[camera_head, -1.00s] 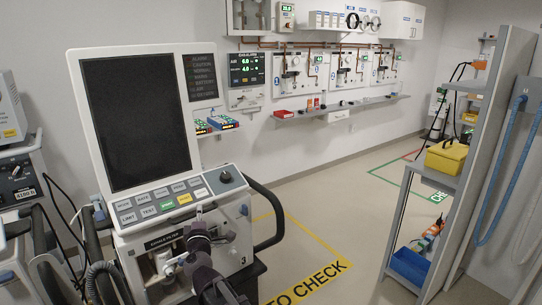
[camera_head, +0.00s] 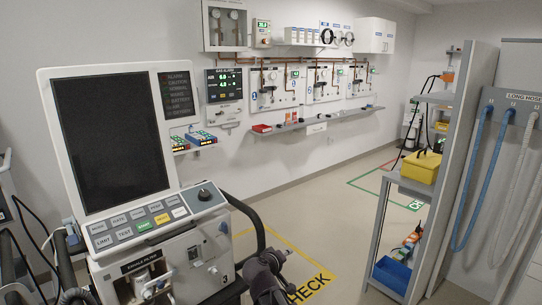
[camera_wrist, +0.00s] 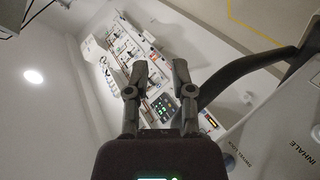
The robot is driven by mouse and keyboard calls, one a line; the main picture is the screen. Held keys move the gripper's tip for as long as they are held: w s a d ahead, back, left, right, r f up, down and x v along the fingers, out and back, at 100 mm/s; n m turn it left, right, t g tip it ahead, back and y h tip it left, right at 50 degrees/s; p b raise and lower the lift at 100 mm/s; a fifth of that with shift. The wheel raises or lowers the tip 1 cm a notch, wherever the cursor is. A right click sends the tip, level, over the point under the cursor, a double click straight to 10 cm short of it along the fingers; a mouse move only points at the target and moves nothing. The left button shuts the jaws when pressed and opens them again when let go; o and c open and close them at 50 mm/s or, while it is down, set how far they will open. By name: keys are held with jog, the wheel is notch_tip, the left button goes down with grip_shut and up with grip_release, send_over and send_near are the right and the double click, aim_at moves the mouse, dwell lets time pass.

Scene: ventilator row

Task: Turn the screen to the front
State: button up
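The ventilator screen (camera_head: 111,140) is a dark blank display in a white frame, tilted back on top of the ventilator at the left of the head view. A control strip with a knob (camera_head: 204,195) runs below it. The ventilator body (camera_head: 195,252) is white, with a dark curved handle (camera_head: 253,222) on its right. My arm's dark end part shows low in the head view, right of the body and apart from the screen. My gripper (camera_wrist: 159,66) is open and empty in the wrist view, its two fingers apart. The dark handle also shows there (camera_wrist: 245,80).
A grey shelf unit with a yellow case (camera_head: 422,167) and blue bin (camera_head: 391,275) stands at the right. Gas panels and a wall shelf (camera_head: 318,119) line the back wall. Floor between the ventilator and shelf unit is clear. Hoses and cables hang at the far left.

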jog(key=s+d+f+m+g+y, duration=0.1)
jog(key=s+d+f+m+g, duration=0.3)
jog(key=s+d+f+g, duration=0.55)
jog(key=s+d+f+m+g+y, duration=0.1)
jog(key=s+d+g+y, duration=0.15)
jog(key=s+y, duration=0.45)
notch_tip(320, 180, up, 15)
jog(key=s+h+p, duration=0.1)
jog(key=s+p, duration=0.1)
jog(key=p, duration=1.3)
jog(key=shift+d+h+p, duration=0.15)
jog(key=shift+h+p, duration=0.15)
jog(key=shift+p, duration=0.1)
dwell(1.6)
